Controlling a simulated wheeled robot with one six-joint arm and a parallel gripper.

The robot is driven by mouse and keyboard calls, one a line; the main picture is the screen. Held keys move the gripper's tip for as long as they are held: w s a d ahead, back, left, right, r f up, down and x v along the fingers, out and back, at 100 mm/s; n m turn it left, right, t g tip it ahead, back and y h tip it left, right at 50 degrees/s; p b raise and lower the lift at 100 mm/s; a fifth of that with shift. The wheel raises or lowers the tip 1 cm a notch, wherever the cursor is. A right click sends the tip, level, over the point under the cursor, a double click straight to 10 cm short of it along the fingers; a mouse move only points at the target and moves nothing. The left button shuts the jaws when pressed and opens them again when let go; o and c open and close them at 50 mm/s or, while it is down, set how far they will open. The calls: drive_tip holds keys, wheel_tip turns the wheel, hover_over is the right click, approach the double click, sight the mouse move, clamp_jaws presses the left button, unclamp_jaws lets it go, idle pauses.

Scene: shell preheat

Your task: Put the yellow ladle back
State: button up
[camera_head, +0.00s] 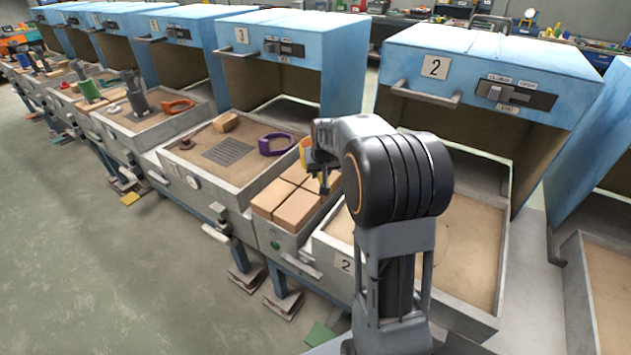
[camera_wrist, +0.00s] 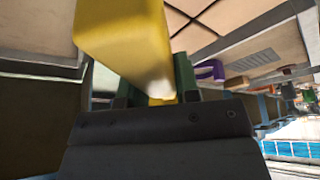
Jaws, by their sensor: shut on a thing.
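My gripper (camera_head: 324,182) is above the block of tan bricks (camera_head: 290,205) between stations 3 and 2. It is shut on a yellow thing, which I take to be the yellow ladle (camera_wrist: 125,40). In the wrist view the ladle fills the upper left, close to the camera, held at my gripper (camera_wrist: 165,92).
An orange ring (camera_head: 177,106) lies farther left. Blue hoods with handles (camera_head: 426,94) stand behind the trays.

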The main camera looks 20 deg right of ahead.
drive_tip(key=shift+w+f, duration=1.4)
drive_tip(key=shift+f, duration=0.2)
drive_tip(key=shift+f+b, duration=0.3)
drive_tip(key=shift+f, duration=1.2)
drive_tip(key=shift+f, duration=0.2)
drive_tip(key=o, duration=1)
